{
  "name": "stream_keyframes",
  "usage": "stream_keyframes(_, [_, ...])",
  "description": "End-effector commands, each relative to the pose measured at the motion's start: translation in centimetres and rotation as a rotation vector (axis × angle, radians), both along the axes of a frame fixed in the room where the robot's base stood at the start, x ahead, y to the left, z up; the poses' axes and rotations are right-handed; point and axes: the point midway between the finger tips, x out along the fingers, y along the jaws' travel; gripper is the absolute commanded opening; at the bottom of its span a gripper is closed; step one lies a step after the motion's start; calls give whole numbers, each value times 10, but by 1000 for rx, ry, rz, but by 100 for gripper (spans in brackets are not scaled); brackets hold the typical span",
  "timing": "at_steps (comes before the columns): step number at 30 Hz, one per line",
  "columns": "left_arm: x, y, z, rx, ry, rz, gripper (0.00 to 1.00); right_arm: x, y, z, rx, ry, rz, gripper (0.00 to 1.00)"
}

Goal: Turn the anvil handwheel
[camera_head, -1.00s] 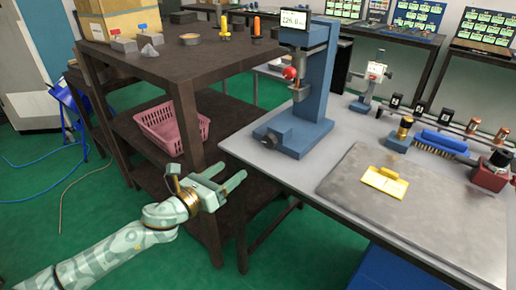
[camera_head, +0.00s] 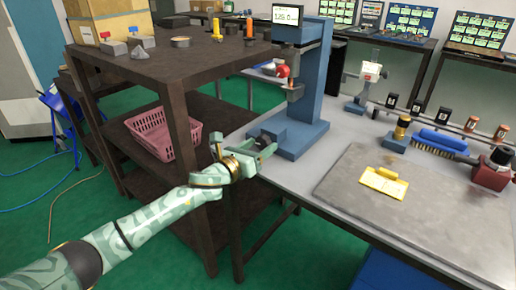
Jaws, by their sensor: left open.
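The blue bench stand (camera_head: 312,85) with a small display on top stands at the left end of the grey table. A dark, round knob, which looks like the anvil handwheel (camera_head: 262,138), sits at the left front of its base and is partly hidden by my left gripper. My left gripper (camera_head: 264,153) is open, pale green with a brass-coloured wrist, its fingers close to the knob at the table edge. I cannot tell whether they touch it. My right gripper is not in view.
A red ball-ended part (camera_head: 283,71) is on the stand's upper left. A grey mat (camera_head: 420,205) with a yellow piece (camera_head: 384,182) lies at right.

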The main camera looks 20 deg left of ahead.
Motion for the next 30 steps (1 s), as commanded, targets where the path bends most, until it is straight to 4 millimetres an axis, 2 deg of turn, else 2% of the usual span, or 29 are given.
stream_keyframes(2, [0,0,0,0,0,0,64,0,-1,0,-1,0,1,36])
stream_keyframes(5, [0,0,0,0,0,0,42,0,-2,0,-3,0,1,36])
stream_keyframes(7, [0,0,0,0,0,0,22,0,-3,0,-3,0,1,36])
stream_keyframes(8, [0,0,0,0,0,0,20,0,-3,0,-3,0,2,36])
stream_keyframes(20, [-1,0,1,-59,22,2,20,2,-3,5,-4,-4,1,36])
stream_keyframes(30, [-1,0,4,-299,108,1,20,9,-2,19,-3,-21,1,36])
